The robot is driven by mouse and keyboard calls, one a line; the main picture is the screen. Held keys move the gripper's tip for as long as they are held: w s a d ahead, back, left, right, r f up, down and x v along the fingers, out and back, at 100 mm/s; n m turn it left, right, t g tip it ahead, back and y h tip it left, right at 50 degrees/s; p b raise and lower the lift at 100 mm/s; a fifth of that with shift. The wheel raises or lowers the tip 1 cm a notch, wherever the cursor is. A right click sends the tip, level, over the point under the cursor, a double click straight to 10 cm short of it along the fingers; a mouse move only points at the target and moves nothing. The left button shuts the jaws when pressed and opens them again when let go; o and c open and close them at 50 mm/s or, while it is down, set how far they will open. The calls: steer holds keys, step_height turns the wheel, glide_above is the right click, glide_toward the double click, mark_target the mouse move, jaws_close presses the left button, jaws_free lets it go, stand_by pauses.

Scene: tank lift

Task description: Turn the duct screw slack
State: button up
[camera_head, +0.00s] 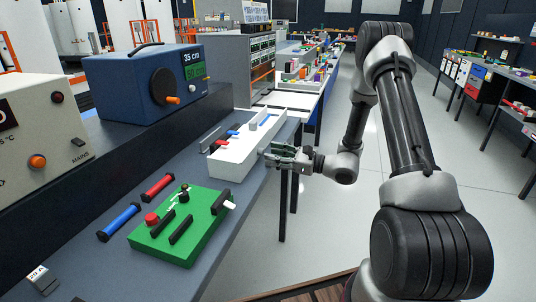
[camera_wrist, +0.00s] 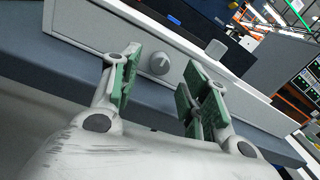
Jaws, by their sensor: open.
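The duct is a long white open-topped box (camera_head: 226,160) on the grey bench. Its front wall (camera_wrist: 95,33) crosses the wrist view at a slant. A round light grey screw knob (camera_wrist: 159,61) with a slot-like mark is on that wall; in the head view it is hidden. My gripper (camera_wrist: 163,75) is open, with one green-padded finger to each side of the knob in the wrist view. I cannot tell whether the pads reach around it or stop short. In the head view my gripper (camera_head: 272,154) is at the duct's right side, near the bench edge.
A green board (camera_head: 185,245) with switches, a red cylinder (camera_head: 157,187) and a blue cylinder (camera_head: 119,222) lie on the near bench. Free floor lies to the right of the bench.

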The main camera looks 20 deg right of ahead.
steer(key=v, duration=0.9)
steer(key=shift+s, duration=0.1)
